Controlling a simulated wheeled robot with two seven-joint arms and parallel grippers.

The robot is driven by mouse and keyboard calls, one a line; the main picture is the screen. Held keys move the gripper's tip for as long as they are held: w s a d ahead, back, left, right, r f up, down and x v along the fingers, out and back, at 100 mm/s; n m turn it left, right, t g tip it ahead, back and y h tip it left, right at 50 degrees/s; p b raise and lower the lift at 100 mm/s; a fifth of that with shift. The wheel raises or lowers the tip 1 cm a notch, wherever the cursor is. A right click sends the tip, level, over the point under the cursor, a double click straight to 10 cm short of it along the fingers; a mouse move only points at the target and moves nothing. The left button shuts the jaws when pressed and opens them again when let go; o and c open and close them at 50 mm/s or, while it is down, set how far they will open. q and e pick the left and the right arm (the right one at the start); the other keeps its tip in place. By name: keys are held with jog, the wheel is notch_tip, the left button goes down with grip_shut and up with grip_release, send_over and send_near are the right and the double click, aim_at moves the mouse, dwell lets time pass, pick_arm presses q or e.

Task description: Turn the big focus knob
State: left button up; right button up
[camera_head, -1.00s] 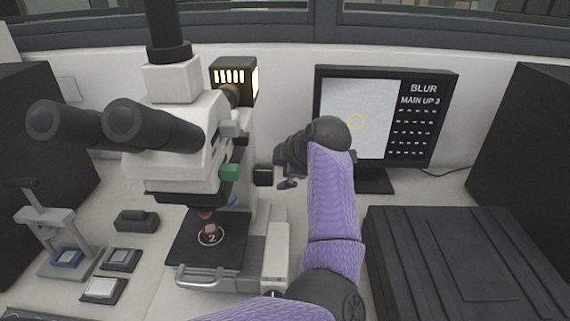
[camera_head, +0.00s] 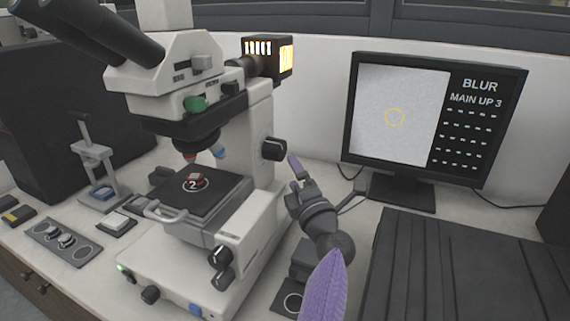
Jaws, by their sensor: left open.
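The white microscope (camera_head: 258,115) stands left of centre. A large black knob (camera_head: 274,148) sticks out from the right side of its upright and looks like the big focus knob. Two smaller black knobs (camera_head: 220,266) sit lower, below the stage. The monitor (camera_head: 437,120) reads "BLUR" and "MAIN UP 3", with a yellow circle on a grey picture. My right gripper is out of view.
The stage (camera_head: 215,200) holds a small red sample marked 2. A black ridged case (camera_head: 450,275) fills the right front. A small press (camera_head: 98,175) and trays stand at left. A dark block (camera_head: 305,258) and a circle-marked pad lie below my gripper.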

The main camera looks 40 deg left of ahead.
aim_at(280, 156)
pick_arm(q)
jog(key=x, duration=0.3)
jog(key=b+x, duration=0.1)
jog(key=x, duration=0.2)
jog(key=b+x, duration=0.1)
jog(key=x, duration=0.2)
jog(key=shift+s+a+f, duration=0.15)
jog(key=shift+a+f, duration=0.2)
jog(key=shift+a+r, duration=0.2)
jog(key=shift+a, duration=0.1)
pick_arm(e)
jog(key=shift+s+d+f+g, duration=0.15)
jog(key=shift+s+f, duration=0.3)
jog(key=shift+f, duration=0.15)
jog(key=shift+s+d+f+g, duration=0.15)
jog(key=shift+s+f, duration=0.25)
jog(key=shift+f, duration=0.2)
